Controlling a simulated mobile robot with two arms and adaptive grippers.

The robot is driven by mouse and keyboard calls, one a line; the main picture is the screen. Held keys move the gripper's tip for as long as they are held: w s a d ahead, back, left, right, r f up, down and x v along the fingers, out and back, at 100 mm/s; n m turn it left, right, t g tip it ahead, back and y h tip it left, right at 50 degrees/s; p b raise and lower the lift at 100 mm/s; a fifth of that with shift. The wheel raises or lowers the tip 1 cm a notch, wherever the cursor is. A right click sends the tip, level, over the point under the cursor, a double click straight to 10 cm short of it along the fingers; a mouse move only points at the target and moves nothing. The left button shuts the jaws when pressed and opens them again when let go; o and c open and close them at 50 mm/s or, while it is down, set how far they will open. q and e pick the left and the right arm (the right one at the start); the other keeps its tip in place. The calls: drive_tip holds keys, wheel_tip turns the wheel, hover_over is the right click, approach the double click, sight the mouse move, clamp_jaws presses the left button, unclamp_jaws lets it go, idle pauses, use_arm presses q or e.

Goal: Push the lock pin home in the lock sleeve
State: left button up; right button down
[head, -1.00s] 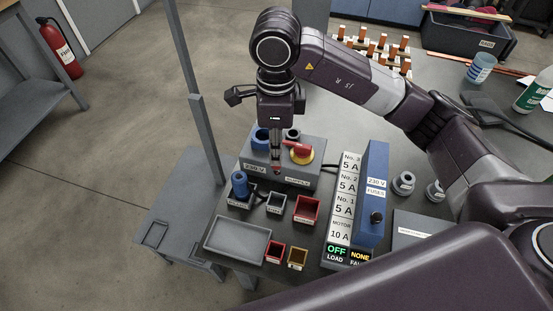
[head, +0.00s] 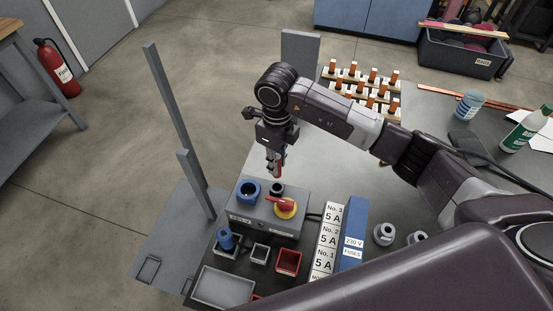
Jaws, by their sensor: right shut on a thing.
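My right gripper (head: 276,172) points down above the grey supply box (head: 262,222). It is shut on a small red thing (head: 283,159), probably the lock pin, largely hidden by the fingers. Just below the fingertips, a short black collar (head: 277,188), probably the lock sleeve, stands on the box top. The fingertips look close above this collar; I cannot tell whether the pin enters it. The red rotary handle (head: 280,203) on its yellow disc (head: 287,210) is right beside the collar. My left gripper is not in view.
A blue socket (head: 248,190) is left of the collar. In front are a blue plug (head: 226,238), small bins such as a red one (head: 288,261), and a grey tray (head: 223,287). The blue fuse box (head: 353,236) stands right. A grey post (head: 178,125) rises at left.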

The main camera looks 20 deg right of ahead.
drive_tip(key=shift+s, duration=0.1)
drive_tip(key=shift+f+b, duration=0.5)
drive_tip(key=shift+b, duration=0.15)
wheel_tip(320, 180, down, 4)
drive_tip(key=b, duration=0.3)
drive_tip(key=shift+r, duration=0.25)
drive_tip(key=shift+f+b, duration=0.5)
drive_tip(key=shift+f, duration=0.15)
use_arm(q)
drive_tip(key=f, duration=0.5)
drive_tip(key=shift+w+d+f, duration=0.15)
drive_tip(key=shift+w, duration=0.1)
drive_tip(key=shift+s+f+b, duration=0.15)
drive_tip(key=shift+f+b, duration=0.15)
